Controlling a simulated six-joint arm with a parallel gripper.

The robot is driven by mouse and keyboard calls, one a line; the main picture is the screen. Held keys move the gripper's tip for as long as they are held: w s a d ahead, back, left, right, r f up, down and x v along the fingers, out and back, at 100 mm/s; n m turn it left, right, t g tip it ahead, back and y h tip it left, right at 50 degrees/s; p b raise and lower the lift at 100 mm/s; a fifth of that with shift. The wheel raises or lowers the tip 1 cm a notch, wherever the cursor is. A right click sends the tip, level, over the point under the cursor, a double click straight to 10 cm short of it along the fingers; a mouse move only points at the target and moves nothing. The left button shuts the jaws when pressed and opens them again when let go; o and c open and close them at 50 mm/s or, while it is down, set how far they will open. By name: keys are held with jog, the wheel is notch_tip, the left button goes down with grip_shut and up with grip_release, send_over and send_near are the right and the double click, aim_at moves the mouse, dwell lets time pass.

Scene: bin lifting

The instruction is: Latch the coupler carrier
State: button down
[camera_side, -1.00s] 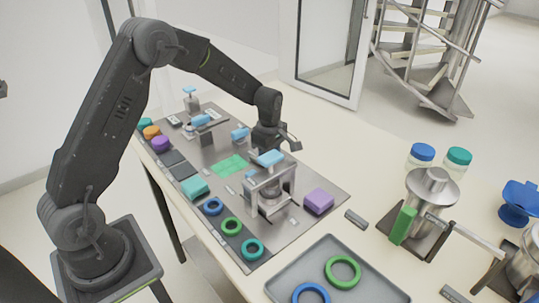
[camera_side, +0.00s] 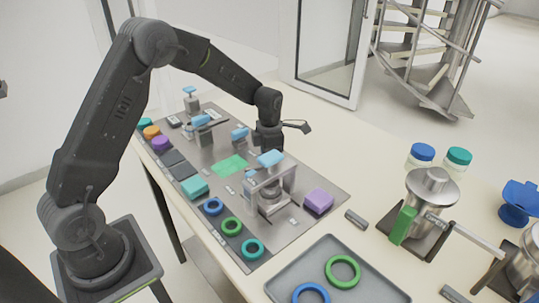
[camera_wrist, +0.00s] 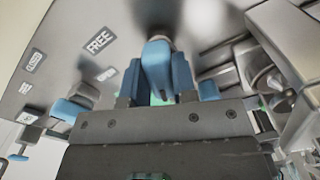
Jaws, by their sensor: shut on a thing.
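My gripper (camera_wrist: 157,85) is shut on a blue handle (camera_wrist: 157,58), which shows between the blue jaw pads in the wrist view. In the side view my gripper (camera_side: 266,148) points down over the metal plate, just behind a metal bridge-shaped fixture (camera_side: 287,176) with a light blue top (camera_side: 270,158). The jaw tips and the held part are mostly hidden there. A small blue-topped part (camera_side: 240,134) stands just left of my gripper. I cannot tell which part is the coupler carrier, or its latch state. A "FREE" label (camera_wrist: 99,41) lies on the plate.
A green patch (camera_side: 230,165) marks the plate. Coloured rings (camera_side: 231,226) and a teal block (camera_side: 194,187) lie along its near edge. A purple block (camera_side: 318,201) sits at right. A grey tray (camera_side: 322,268) and a metal canister (camera_side: 431,195) stand further right.

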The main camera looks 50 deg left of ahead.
jog(key=n, duration=0.4)
jog(key=shift+n, duration=0.3)
dwell(0.5)
jog(key=c, duration=0.9)
grip_release()
notch_tip(320, 180, up, 14)
jog(key=shift+f, duration=0.1)
